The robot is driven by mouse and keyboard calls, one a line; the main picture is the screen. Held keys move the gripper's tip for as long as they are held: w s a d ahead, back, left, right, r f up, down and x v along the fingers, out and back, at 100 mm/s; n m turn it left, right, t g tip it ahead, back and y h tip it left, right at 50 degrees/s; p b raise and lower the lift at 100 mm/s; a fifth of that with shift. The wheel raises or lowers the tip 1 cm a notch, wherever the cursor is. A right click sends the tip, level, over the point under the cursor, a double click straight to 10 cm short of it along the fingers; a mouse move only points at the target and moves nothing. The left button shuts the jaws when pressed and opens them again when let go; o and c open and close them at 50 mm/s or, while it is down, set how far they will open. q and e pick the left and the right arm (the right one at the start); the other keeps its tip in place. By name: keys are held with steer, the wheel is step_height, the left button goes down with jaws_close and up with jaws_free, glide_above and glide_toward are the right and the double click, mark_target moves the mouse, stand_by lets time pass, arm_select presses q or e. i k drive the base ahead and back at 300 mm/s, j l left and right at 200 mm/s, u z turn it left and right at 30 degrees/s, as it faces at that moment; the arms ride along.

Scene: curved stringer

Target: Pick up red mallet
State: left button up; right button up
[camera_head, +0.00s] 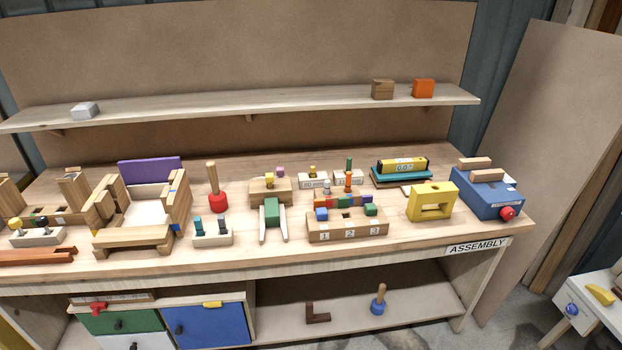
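The red mallet (217,199) stands upright on the workbench top, left of the middle. Its red head rests on the wood and its light wooden handle (212,176) points up. It is between the wooden frame with the purple board (150,171) on its left and a block holder with small pegs (270,190) on its right. A small white block with dark pegs (212,233) is just in front of it. Neither of my grippers shows in the head view.
A numbered block holder (346,225), a yellow block (432,202) and a blue box (487,194) stand to the right on the bench. A blue-headed mallet (378,303) stands on the lower shelf. The upper shelf (250,105) runs behind the bench. Bare wood lies behind the red mallet.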

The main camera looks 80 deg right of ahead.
mark_target(218, 200)
steer(key=z, duration=2.6)
